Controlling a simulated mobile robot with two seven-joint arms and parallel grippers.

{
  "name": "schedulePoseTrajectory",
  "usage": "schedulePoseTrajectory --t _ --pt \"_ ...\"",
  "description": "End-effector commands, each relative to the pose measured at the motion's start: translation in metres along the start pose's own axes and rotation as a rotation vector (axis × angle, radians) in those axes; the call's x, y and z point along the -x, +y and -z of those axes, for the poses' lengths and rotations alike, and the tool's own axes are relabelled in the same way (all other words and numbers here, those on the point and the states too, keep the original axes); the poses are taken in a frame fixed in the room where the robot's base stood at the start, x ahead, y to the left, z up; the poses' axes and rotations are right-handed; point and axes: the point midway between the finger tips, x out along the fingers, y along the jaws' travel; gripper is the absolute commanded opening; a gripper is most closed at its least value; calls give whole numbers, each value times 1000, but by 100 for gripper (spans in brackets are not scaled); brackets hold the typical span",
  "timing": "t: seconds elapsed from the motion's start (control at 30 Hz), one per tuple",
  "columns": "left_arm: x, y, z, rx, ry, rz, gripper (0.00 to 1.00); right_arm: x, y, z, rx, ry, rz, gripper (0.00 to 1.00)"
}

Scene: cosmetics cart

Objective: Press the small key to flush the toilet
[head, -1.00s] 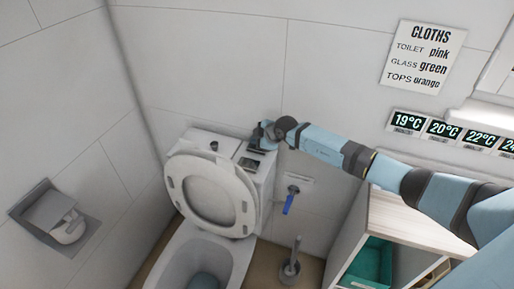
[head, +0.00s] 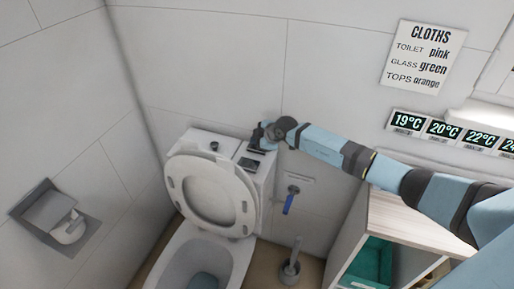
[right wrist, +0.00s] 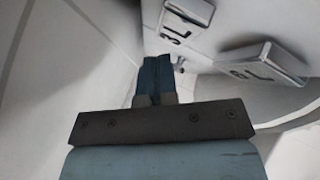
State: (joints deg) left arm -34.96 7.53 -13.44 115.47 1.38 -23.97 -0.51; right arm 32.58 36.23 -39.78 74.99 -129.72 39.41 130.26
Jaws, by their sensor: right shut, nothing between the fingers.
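The white toilet (head: 178,258) stands against the back wall with its lid and seat (head: 181,196) raised. In the right wrist view two pale keys show: one marked 3L (right wrist: 190,12) and a larger-looking one (right wrist: 262,62) whose mark reads like 6L. My right gripper (head: 258,140) is at the back right of the tank top. Its fingers (right wrist: 155,62) are together and empty, just left of the 3L key; I cannot tell whether they touch. My left gripper is out of view.
A paper holder (head: 55,215) is on the left wall. A blue-handled valve (head: 289,201) and a toilet brush (head: 291,262) are right of the toilet. A wooden-topped cart (head: 400,222) stands under my right arm. A cloths sign (head: 423,55) and temperature displays (head: 443,128) are on the wall.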

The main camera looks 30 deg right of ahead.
Motion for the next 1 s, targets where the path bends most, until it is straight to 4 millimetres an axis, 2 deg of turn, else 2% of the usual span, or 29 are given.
schedulePoseTrajectory --t 1.0 --pt "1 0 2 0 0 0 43 -9 -7 -6 -1 0 1 0"
